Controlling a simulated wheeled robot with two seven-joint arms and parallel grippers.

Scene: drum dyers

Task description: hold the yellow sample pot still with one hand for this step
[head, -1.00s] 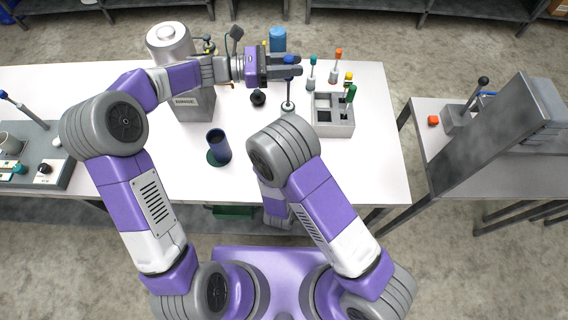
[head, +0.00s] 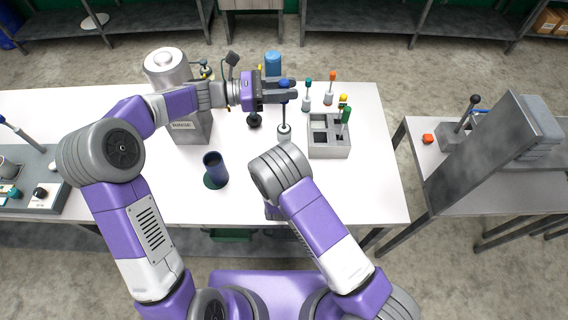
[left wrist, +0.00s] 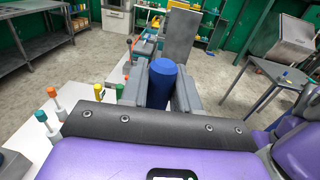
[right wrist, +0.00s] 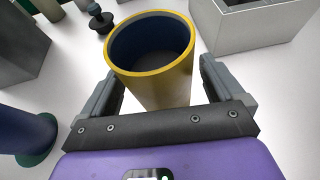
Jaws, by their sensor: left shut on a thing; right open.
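The yellow sample pot (right wrist: 160,82) stands upright on the white table in the right wrist view, with a yellow rim and dark inside. In the head view the pot and right gripper are hidden behind my right arm. My left gripper (head: 282,91) is shut on the blue knob (head: 284,84) of an upright rod with a pale lower end (head: 284,132). The knob also shows between the fingers in the left wrist view (left wrist: 162,82).
A grey compartment tray (head: 328,150) stands right of the rod, with colour-topped tools (head: 331,90) behind it. A dark blue pot (head: 215,169) on a green base, a black-knobbed item (head: 254,121) and a metal canister (head: 168,67) stand left.

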